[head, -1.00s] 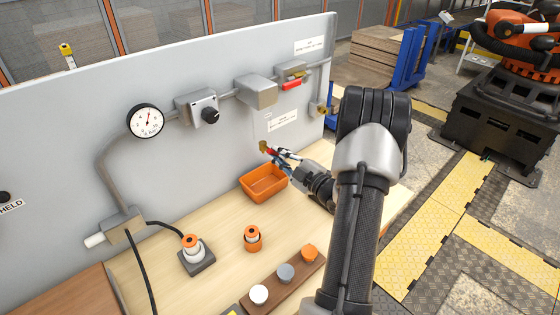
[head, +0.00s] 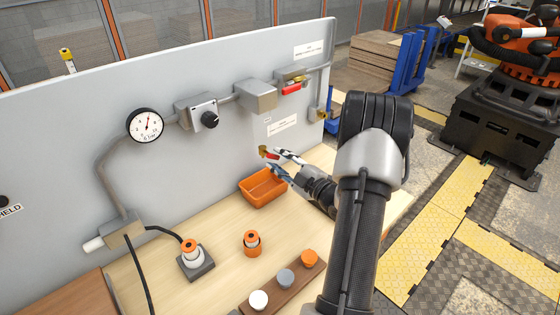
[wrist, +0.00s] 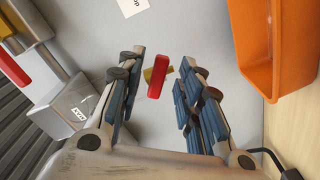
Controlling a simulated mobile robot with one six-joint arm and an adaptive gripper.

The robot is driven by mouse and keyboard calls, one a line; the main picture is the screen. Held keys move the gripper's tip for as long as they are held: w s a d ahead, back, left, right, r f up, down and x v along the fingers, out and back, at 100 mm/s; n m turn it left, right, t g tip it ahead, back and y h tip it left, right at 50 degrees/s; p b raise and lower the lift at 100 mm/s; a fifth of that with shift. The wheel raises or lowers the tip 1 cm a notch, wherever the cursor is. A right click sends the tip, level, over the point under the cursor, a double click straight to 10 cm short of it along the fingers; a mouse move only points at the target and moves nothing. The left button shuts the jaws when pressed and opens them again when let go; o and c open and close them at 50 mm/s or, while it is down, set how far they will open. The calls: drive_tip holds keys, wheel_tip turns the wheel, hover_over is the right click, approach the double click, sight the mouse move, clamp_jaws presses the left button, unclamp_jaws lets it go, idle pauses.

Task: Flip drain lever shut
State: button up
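A small red lever (head: 269,154) on a brass fitting (head: 262,149) sticks out from the grey panel, above an orange bin. In the wrist view the red lever (wrist: 158,78) stands in the gap between my fingers, with the brass fitting (wrist: 147,75) behind it. My gripper (head: 276,162) is open, its fingers spread on either side of the lever. In the wrist view my gripper (wrist: 161,60) shows a clear gap on both sides of the lever. I cannot tell the exact depth between fingertips and lever.
The orange bin (head: 250,197) sits on the bench just below my gripper. A second red lever (head: 291,89) is higher on the panel, beside a grey box (head: 256,96). A gauge (head: 145,125) and black knob (head: 209,119) are to the left. Several pieces stand on the bench.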

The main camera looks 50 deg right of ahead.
drive_tip(key=s+a, duration=0.1)
drive_tip(key=s, duration=1)
drive_tip(key=shift+s+a, duration=0.15)
drive_tip(key=shift+s, duration=0.1)
drive_tip(key=shift+w, duration=0.1)
